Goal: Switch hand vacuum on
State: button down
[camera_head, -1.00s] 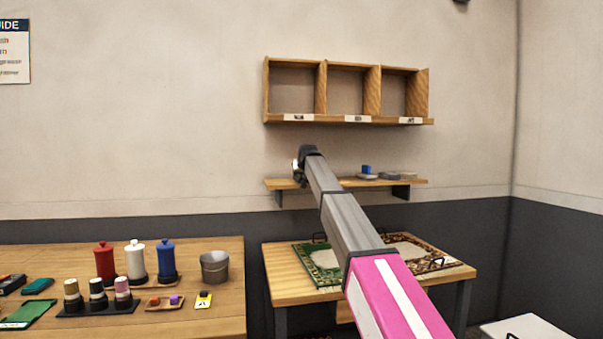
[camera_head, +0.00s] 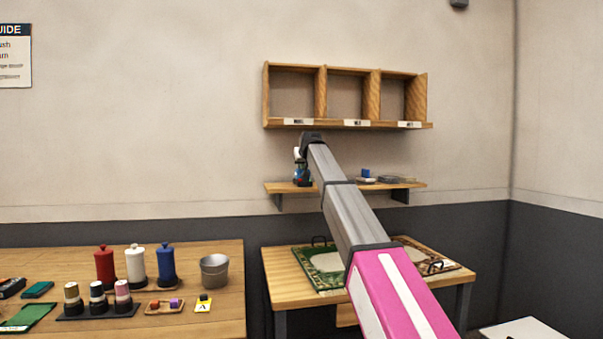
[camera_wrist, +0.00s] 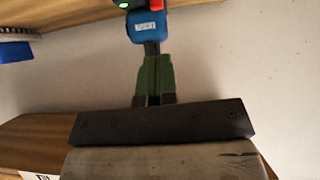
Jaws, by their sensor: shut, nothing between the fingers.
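The hand vacuum stands at the left end of the wall shelf in the head view (camera_head: 302,174), a small blue, dark and red shape partly behind my arm's end. In the wrist view, which looks upside down, its blue body (camera_wrist: 147,27) with a white label shows at the top, with a red part and a small bright green spot beside it; the rest is cut off. My gripper (camera_wrist: 153,56) has its green fingers shut, with nothing between them, pointing at the vacuum. Whether the fingertips touch it I cannot tell.
The shelf (camera_head: 345,186) also holds a blue item (camera_head: 366,173) and flat grey things to the right. A wooden three-bay rack (camera_head: 347,124) hangs above. Below stands a table (camera_head: 285,278) with rugs; left, a bench (camera_head: 215,310) with bottles and a bucket (camera_head: 214,270).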

jog(key=shift+v, duration=2.1)
